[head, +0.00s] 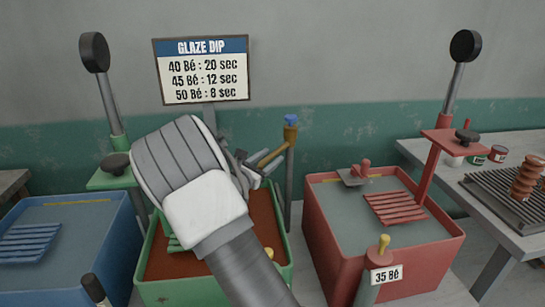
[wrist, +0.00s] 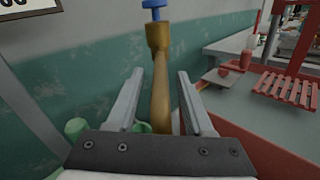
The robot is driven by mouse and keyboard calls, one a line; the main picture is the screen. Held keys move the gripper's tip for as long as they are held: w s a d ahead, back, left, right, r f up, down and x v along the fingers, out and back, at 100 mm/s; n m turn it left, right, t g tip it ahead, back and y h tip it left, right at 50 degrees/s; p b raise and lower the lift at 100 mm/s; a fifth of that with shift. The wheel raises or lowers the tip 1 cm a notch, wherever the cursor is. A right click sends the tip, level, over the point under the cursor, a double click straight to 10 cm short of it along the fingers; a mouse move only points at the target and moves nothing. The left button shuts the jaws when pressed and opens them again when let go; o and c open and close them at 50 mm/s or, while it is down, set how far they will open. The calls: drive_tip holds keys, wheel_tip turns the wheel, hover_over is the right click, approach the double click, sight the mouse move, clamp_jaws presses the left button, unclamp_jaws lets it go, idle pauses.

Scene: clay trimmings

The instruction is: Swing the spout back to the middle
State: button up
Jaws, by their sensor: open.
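The brass spout (head: 273,156) juts from the valve on a grey standpipe (head: 289,185) with a blue knob (head: 291,119). In the head view it slants down and left over the back of the green tub (head: 212,287), and its outer end is hidden by my gripper. My gripper (head: 256,168) is open beside the standpipe. In the wrist view the spout (wrist: 161,95) runs between the two open fingers of my gripper (wrist: 160,75), with a gap visible on each side. The spout's lower end is hidden behind the gripper body.
The green tub holds brown glaze. A blue tub (head: 70,260) stands left and a red tub (head: 385,255) right, each with a slatted rack. Tall black-knobbed levers (head: 96,55) (head: 464,48) rise behind. A glaze sign (head: 201,71) stands at the back. A table (head: 490,215) is far right.

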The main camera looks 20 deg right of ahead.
drive_tip(key=shift+x, duration=0.9)
drive_tip(key=shift+c, duration=0.4)
clamp_jaws()
idle(0.5)
